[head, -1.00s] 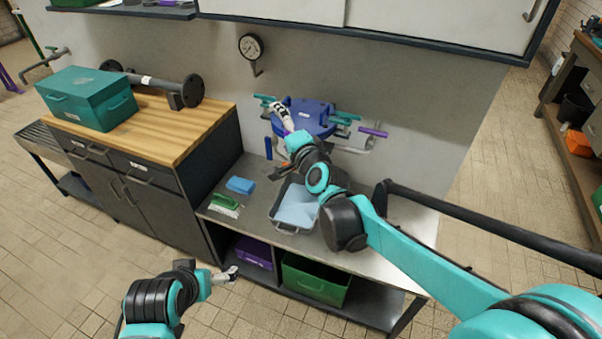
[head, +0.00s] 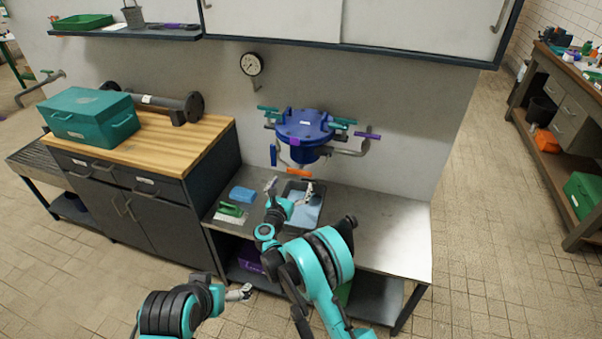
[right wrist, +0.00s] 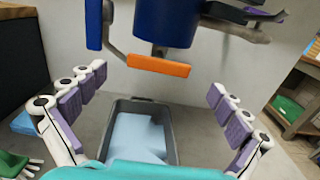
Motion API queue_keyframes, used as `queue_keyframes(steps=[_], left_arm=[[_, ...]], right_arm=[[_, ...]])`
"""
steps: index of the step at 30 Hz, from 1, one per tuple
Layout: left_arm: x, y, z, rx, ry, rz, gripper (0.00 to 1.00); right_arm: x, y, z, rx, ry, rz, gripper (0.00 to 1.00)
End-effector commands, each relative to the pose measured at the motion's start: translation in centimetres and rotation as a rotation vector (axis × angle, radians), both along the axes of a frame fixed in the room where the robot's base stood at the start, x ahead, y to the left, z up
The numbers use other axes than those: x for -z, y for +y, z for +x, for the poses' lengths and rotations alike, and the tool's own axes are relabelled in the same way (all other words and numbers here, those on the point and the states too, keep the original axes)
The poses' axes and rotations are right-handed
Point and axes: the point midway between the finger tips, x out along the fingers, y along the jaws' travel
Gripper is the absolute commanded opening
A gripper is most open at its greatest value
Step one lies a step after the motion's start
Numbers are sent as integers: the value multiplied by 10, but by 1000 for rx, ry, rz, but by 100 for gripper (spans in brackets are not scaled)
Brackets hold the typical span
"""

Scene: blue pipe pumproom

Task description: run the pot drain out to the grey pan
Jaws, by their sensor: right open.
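The blue pot (head: 302,130) is fixed at the wall, with teal and purple handles around its top. Under it an orange lever (head: 298,172) lies crosswise; it also shows in the right wrist view (right wrist: 159,66). A blue lever (head: 273,155) hangs upright at the pot's left. The grey pan (right wrist: 172,132) stands on the bench below the pot, its floor pale blue; I cannot tell whether that is liquid. My right gripper (head: 289,188) is open and empty over the pan, its fingers apart below the orange lever. My left gripper (head: 240,293) hangs low before the bench, too small to read.
A blue sponge (head: 242,194) and a green brush (head: 231,211) lie on the bench left of the pan. A gauge (head: 250,64) is on the wall. A teal toolbox (head: 91,117) sits on the wooden counter. The bench's right part (head: 400,230) is clear.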

Motion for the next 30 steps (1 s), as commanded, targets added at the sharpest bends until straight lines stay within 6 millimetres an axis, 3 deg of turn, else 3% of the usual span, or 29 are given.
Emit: queue_keyframes(steps=[12,24,29,30], left_arm=[[22,0,0,0,0,0,100],[24,0,0,0,0,0,100],[24,0,0,0,0,0,100],[24,0,0,0,0,0,100]], right_arm=[[2,-21,60,1,0,-3,100],[-1,-23,70,-1,0,-4,100],[-1,-23,70,-1,0,-4,60],[-1,-23,70,-1,0,-4,56]])
